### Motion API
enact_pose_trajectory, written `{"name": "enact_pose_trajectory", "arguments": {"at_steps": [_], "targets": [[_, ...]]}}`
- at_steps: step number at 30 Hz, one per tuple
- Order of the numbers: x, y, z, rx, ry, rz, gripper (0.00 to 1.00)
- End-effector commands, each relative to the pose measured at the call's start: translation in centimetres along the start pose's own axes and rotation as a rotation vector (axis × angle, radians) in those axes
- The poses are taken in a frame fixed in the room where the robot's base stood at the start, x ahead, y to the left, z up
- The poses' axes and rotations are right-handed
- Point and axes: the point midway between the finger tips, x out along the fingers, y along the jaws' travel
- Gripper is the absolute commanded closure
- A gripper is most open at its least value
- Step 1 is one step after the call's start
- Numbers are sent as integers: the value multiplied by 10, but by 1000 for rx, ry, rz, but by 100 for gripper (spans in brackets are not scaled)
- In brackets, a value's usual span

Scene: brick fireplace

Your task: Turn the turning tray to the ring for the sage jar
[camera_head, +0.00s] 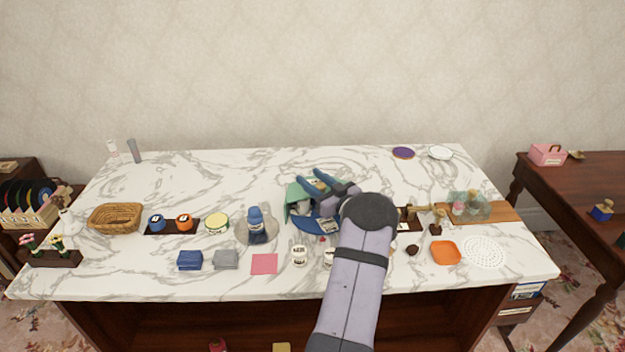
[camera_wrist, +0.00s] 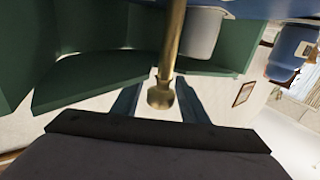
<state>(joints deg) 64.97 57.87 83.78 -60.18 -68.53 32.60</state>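The turning tray (camera_head: 306,223) is a blue round plate at the middle of the marble counter, partly hidden by my arm. Green upright panels (camera_head: 293,193) stand at it, with a pale grey thing among them; the panels fill the upper left of the wrist view (camera_wrist: 95,78). My gripper (camera_head: 325,181) is over the tray. In the wrist view my fingers (camera_wrist: 158,103) are apart, on either side of a brass post with a round knob (camera_wrist: 160,95). Gaps show between the knob and the fingers. I cannot make out the ring or which jar is sage.
A blue jar (camera_head: 255,217) stands on a grey disc left of the tray. A white labelled jar (camera_head: 299,256) and a pink square (camera_head: 264,264) are in front. A basket (camera_head: 116,218) is far left; an orange dish (camera_head: 446,252) is right. The back of the counter is mostly clear.

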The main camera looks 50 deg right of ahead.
Motion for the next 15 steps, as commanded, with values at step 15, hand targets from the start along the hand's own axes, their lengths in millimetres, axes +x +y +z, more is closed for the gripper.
{"name": "enact_pose_trajectory", "arguments": {"at_steps": [15], "targets": [[0, 0, 0, -2, -1, 14, 100]]}}
